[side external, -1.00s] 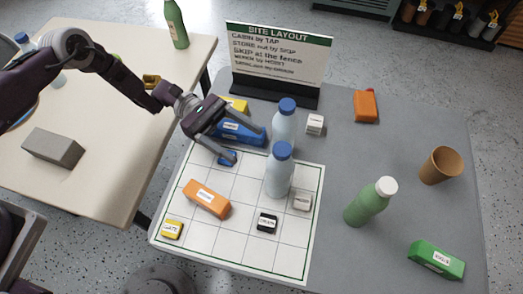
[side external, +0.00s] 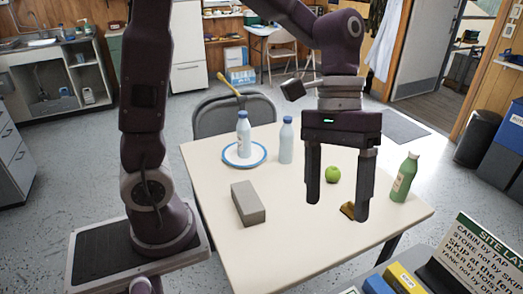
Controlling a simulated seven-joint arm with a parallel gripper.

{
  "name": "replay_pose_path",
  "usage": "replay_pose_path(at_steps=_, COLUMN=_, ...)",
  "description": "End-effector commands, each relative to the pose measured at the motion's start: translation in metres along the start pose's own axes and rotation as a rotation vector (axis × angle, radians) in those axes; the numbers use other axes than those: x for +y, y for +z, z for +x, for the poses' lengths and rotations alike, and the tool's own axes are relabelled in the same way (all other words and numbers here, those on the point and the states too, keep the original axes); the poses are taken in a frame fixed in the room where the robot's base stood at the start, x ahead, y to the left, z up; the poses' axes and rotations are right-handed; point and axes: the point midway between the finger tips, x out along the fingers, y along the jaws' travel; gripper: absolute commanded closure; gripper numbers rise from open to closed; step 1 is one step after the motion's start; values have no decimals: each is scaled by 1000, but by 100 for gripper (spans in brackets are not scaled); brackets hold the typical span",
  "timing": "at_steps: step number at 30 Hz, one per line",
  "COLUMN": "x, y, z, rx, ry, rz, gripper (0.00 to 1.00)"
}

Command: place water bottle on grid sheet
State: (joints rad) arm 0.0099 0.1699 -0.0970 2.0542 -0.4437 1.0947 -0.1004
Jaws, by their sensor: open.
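One bottle (side external: 244,138) is on a blue-rimmed white plate (side external: 231,161); the other bottle (side external: 286,143) stands just right of the plate. Neither label is readable, so I cannot tell which is the water bottle. A green bottle (side external: 404,178) with a pale cap stands at the table's right. My gripper (side external: 337,208) points down with its fingers wide apart and nothing between them, in front of the cream table in the picture. The grid sheet is not clearly visible in this view.
The cream table (side external: 290,240) also holds a grey block (side external: 247,203), a green apple (side external: 333,174) and a small yellow-brown item (side external: 348,210). The site layout sign (side external: 480,255) and a yellow block (side external: 407,280) are at the lower right. A dark chair (side external: 235,118) stands behind the table.

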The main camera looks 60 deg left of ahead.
Motion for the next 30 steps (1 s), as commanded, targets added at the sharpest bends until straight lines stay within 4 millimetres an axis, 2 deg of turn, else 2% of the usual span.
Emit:
replay_pose_path(at_steps=1, x=-16, y=20, z=-19, rx=119, ry=-43, rz=60, gripper=27)
replay_pose_path(at_steps=4, x=-55, y=52, z=-43, rx=339, ry=-140, rz=166, gripper=27)
replay_pose_path(at_steps=6, x=-78, y=70, z=-52, rx=470, ry=-199, rz=223, gripper=27)
replay_pose_path(at_steps=9, x=-104, y=87, z=-57, rx=606, ry=-263, rz=282, gripper=27)
replay_pose_path(at_steps=12, x=-117, y=94, z=-58, rx=679, ry=-299, rz=312, gripper=27)
replay_pose_path(at_steps=30, x=-121, y=96, z=-59, rx=699, ry=-310, rz=321, gripper=27)
